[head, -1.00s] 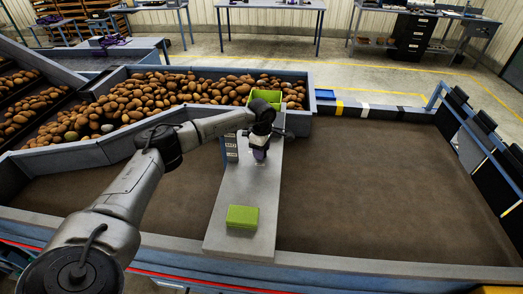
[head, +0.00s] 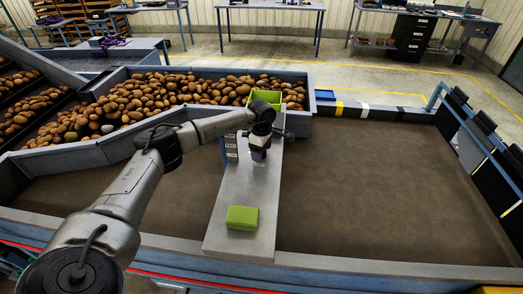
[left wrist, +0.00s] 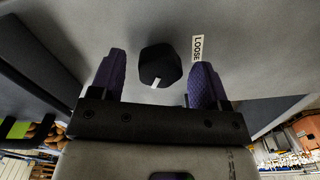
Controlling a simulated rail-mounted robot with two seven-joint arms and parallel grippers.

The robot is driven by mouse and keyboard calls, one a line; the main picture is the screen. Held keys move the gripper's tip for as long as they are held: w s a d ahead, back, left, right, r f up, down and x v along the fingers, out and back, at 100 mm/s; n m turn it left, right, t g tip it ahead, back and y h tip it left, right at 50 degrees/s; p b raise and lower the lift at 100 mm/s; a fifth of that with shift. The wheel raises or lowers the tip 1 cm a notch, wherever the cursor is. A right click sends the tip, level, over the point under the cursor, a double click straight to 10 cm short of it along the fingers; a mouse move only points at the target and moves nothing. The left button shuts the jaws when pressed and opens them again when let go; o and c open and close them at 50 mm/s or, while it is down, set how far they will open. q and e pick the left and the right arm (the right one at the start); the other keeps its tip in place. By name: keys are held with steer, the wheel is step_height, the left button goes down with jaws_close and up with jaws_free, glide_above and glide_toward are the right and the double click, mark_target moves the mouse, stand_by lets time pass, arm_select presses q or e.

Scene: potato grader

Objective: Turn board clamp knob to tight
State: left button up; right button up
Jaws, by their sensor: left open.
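The black clamp knob (left wrist: 160,65) shows in the left wrist view on a grey surface. A small white mark on it lies at its edge nearest my gripper. A white label reading LOOSE (left wrist: 197,48) is to the right of the knob. My left gripper (left wrist: 156,78) is open, with one purple finger on each side of the knob and a visible gap to each. In the head view my left gripper (head: 259,158) is over the far part of the grey board (head: 240,190) and hides the knob. My right gripper is not in view.
A green block (head: 242,217) lies on the near end of the board. A green bin (head: 268,97) stands at its far end, beside a trough of potatoes (head: 180,95). A small labelled stand (head: 230,148) is just left of the gripper. The brown belt (head: 370,190) to the right is clear.

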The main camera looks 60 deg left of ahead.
arm_select(q)
step_height(320, 180, up, 14)
steer(key=shift+b, duration=0.35)
stand_by(1.0)
